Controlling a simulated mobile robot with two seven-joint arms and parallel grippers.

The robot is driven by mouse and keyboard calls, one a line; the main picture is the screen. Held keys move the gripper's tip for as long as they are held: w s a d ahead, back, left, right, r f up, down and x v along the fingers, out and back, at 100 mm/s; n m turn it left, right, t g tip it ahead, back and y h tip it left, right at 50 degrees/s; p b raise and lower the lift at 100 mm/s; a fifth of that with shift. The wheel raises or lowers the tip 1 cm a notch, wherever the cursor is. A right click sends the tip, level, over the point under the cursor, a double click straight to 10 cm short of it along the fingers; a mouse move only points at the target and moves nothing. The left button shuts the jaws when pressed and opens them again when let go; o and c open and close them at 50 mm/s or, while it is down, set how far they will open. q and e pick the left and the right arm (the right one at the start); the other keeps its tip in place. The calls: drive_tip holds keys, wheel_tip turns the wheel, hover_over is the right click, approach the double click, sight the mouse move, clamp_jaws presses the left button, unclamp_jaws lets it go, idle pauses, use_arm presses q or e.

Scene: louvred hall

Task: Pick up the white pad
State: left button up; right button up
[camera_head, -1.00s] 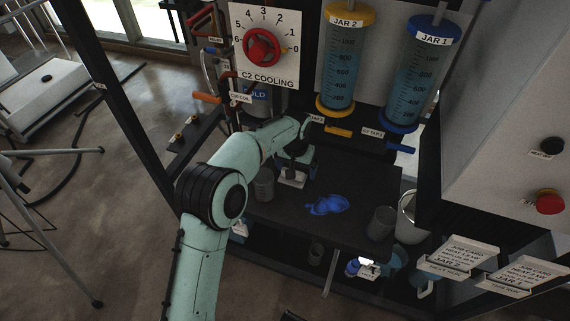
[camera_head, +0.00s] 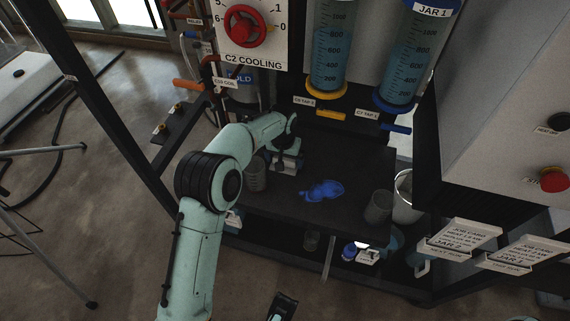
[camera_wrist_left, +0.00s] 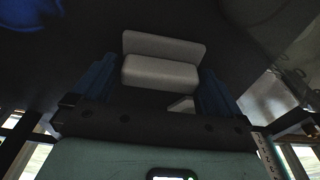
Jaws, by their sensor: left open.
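The white pad (camera_head: 287,168) is on the dark bench top, partly hidden by my left gripper in the head view. In the left wrist view the pad (camera_wrist_left: 160,73) shows as a pale block with a second pale slab behind it. My left gripper (camera_head: 283,160) is open over the pad. In the left wrist view its blue fingers (camera_wrist_left: 156,88) stand either side of the near block, and I cannot tell whether they touch it. A dark and teal part at the bottom edge of the head view looks like my right gripper (camera_head: 283,306); its jaws are not clear.
A blue spill (camera_head: 323,190) lies right of the pad. A clear beaker (camera_head: 256,176) stands close left of my gripper, and another beaker (camera_head: 378,207) is at the bench's right, beside a white bucket (camera_head: 403,205). Jars with taps (camera_head: 332,115) hang above the back edge.

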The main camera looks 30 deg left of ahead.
use_arm(q)
drive_tip(key=c, duration=0.8)
drive_tip(key=shift+r, duration=0.1)
drive_tip(key=shift+r, duration=0.6)
wheel_tip(320, 180, up, 3)
drive_tip(key=shift+f+p, duration=0.1)
drive_tip(key=shift+p, duration=0.5)
drive_tip(key=s+d, duration=0.3)
drive_tip(key=s, duration=0.2)
drive_tip(key=s+d, duration=0.3)
drive_tip(key=s, duration=0.2)
drive_tip(key=s+d, duration=0.3)
drive_tip(key=s, duration=0.2)
drive_tip(key=shift+s+d+f+p, duration=0.1)
drive_tip(key=shift+d+f+p, duration=0.2)
drive_tip(key=shift+f+p, duration=0.05)
use_arm(e)
drive_tip(key=shift+g, duration=0.4)
drive_tip(key=s+r, duration=0.1)
drive_tip(key=s+a+r, duration=0.1)
drive_tip(key=s, duration=0.1)
drive_tip(key=shift+a+r, duration=0.2)
